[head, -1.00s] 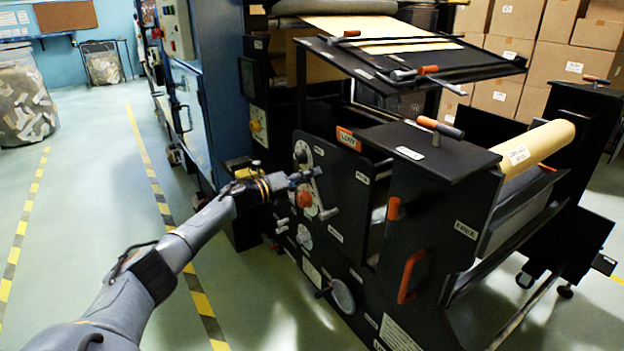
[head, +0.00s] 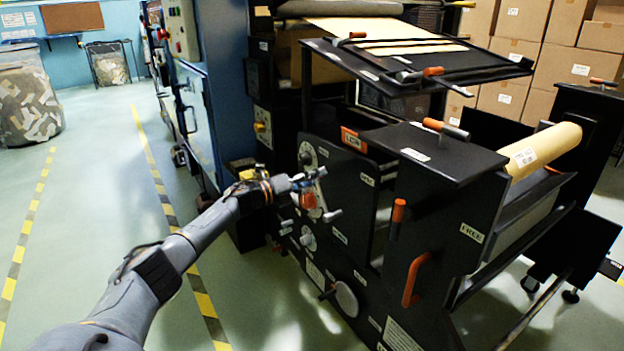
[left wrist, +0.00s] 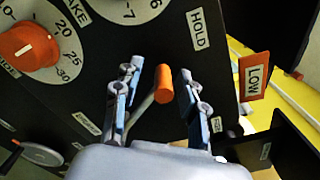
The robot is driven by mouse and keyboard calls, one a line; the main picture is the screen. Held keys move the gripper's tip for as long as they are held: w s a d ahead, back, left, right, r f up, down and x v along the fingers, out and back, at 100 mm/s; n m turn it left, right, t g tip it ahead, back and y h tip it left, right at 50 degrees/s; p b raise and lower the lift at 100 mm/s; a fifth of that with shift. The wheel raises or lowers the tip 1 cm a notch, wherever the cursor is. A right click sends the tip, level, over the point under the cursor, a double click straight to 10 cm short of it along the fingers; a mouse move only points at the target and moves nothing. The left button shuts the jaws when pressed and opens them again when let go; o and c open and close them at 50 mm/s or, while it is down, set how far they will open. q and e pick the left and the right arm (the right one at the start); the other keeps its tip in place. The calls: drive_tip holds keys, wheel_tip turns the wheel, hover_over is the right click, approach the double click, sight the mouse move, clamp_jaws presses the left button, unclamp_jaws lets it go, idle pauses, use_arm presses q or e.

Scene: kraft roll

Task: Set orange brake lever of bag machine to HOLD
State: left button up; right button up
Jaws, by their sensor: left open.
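My left gripper (left wrist: 160,84) is open in the left wrist view, its two fingers on either side of the lever's orange grip (left wrist: 163,84). A gap shows between the grip and each finger. The lever's metal rod runs down-left from the grip, and its lower end is hidden behind my gripper body. The HOLD label (left wrist: 198,29) is above and right of the grip. In the head view my left gripper (head: 314,179) is at the black front panel of the bag machine (head: 440,210); I cannot clearly pick out this lever there. My right gripper is in neither view.
An orange dial knob (left wrist: 29,45) on a numbered plate is left of the lever. Another orange handle (head: 414,280) is on the machine. Open floor (head: 95,200) is at the left.

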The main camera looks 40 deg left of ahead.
use_arm(q)
drive_tip(key=shift+s+a+f, duration=0.1)
drive_tip(key=shift+s+a, duration=0.1)
drive_tip(key=shift+s, duration=0.25)
drive_tip(key=v, duration=1.1)
